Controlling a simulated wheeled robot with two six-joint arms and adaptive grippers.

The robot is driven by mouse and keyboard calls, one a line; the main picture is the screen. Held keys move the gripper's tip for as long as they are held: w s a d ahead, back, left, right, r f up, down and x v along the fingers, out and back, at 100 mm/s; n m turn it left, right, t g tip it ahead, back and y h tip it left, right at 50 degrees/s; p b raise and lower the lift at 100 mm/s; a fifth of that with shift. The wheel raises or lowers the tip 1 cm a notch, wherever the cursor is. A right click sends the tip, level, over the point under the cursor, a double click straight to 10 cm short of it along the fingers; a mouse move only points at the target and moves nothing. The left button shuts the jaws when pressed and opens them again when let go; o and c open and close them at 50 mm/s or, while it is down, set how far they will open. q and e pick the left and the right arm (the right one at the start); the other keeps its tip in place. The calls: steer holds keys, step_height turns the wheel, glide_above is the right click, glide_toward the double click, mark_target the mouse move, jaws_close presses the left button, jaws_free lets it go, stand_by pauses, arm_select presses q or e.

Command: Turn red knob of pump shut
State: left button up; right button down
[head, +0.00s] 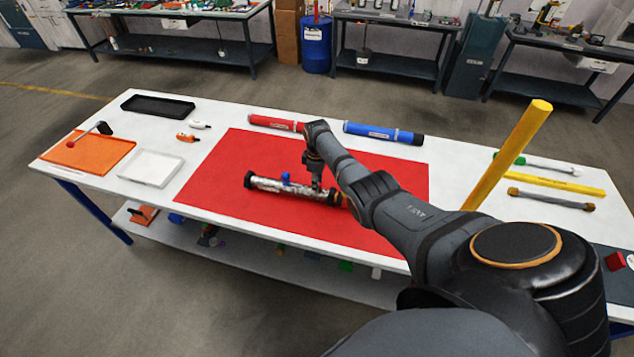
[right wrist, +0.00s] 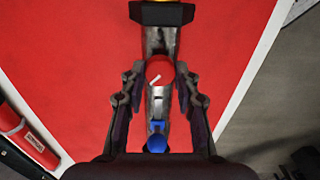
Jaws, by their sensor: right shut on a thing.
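The pump (head: 268,184) is a metallic tube with dark ends, lying on the red mat (head: 235,160). A blue knob (head: 286,178) stands on it left of my right gripper (head: 317,181); it also shows low in the right wrist view (right wrist: 157,143). The red knob (right wrist: 159,68) with a white mark sits between the two fingers of my right gripper in the right wrist view, and the gripper is shut on it. In the head view my gripper hides this knob. My left gripper is not in view.
A red tube (head: 275,123) and a blue tube (head: 383,133) lie along the mat's far edge. At left are an orange tray (head: 100,160), a white tray (head: 150,168) and a black tray (head: 157,105). A yellow tube (head: 555,183) lies on the right.

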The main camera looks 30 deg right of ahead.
steer(key=shift+n, duration=1.2)
steer(key=c, duration=1)
jaws_free()
steer(key=shift+r, duration=0.3)
step_height(320, 180, up, 11)
steer(key=shift+r, duration=0.2)
